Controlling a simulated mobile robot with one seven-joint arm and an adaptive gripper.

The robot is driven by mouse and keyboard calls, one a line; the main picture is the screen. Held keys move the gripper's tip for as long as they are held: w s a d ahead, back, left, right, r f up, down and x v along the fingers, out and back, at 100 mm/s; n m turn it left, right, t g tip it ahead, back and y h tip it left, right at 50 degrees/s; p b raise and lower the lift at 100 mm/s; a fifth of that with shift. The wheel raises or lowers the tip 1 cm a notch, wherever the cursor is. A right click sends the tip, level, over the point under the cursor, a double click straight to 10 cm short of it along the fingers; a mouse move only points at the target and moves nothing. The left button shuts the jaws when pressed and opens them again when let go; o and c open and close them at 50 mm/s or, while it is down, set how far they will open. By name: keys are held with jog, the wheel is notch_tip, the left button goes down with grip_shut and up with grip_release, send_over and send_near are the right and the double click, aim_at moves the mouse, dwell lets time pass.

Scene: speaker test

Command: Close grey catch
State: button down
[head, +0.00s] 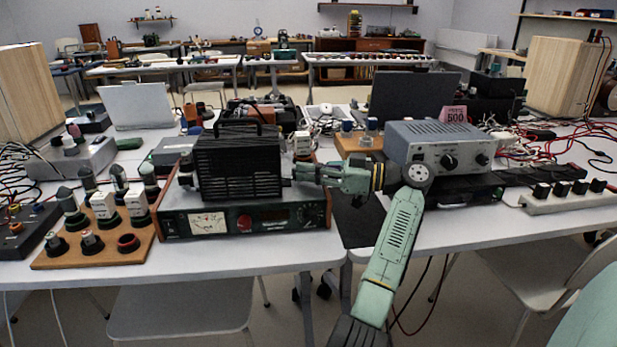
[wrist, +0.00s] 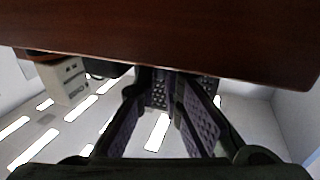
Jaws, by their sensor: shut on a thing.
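A black slatted case (head: 238,165) with a top handle stands on a wide instrument (head: 285,218) with a meter and wooden side cheeks. My gripper (head: 296,174) reaches in from the right, level with the case's right side. In the wrist view my gripper (wrist: 160,90) has its two dark fingers closing in on a dark perforated part just below a brown wooden panel (wrist: 165,38). It is shut on a small part there, mostly hidden by the fingers. I cannot make out a grey catch clearly in either view.
A grey box with knobs (head: 440,145) stands right of my arm. A wooden board of sockets and knobs (head: 100,240) lies at the left. Cables (head: 520,140) clutter the right table. A gap separates the two front tables.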

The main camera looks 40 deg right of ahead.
jog(key=shift+f+n+g+y, duration=0.1)
jog(key=shift+n+g+y, duration=0.4)
jog(key=shift+g+y, duration=0.15)
jog(key=c, duration=1.8)
grip_release()
jog(key=shift+a, duration=0.15)
jog(key=shift+c, duration=0.2)
jog(key=v, duration=0.7)
jog(key=shift+s+d, duration=0.2)
jog(key=shift+d, duration=0.05)
